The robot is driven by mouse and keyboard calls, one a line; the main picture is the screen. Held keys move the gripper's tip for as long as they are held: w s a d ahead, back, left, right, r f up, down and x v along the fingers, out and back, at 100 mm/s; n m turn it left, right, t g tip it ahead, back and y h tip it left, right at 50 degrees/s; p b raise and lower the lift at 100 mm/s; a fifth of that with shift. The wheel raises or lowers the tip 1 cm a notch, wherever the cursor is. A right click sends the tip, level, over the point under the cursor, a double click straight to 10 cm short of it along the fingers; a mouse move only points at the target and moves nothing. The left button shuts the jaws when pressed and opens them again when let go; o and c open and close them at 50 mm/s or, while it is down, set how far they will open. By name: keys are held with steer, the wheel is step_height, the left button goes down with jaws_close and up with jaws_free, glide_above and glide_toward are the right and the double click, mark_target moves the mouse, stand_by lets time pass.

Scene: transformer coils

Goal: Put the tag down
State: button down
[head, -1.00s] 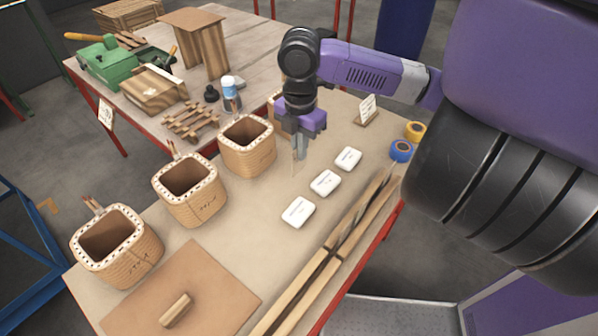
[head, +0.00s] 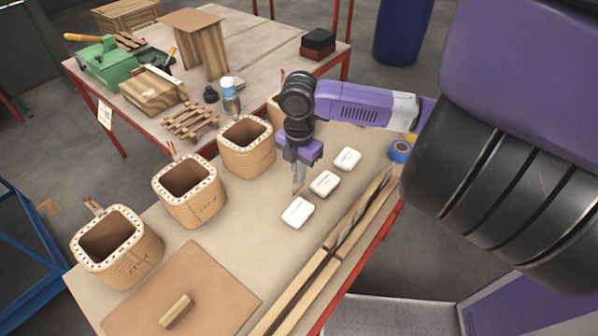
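My gripper (head: 298,190) points down over the table, just left of the white pieces. Its fingers are small and partly seen edge-on, so I cannot tell whether they are open or shut, or whether a tag is between them. Three white rounded pieces with faint dark print lie in a slanting row on the table: the near one (head: 298,212), the middle one (head: 324,183) and the far one (head: 347,158). The fingertips are close to the near and middle pieces in the picture. Whether they touch the table is unclear.
Wound coils with square openings stand left of the gripper: a near one (head: 117,247), a middle one (head: 189,190) and a far one (head: 246,146); another is partly hidden behind my arm. Wooden strips (head: 325,258) lie right of the white pieces. Blue tape (head: 400,151) is at the right edge.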

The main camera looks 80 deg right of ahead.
steer(key=shift+f+b, duration=0.3)
steer(key=shift+f, duration=0.15)
steer(key=shift+f, duration=0.2)
steer(key=c, duration=1.7)
jaws_free()
steer(key=shift+r, duration=0.1)
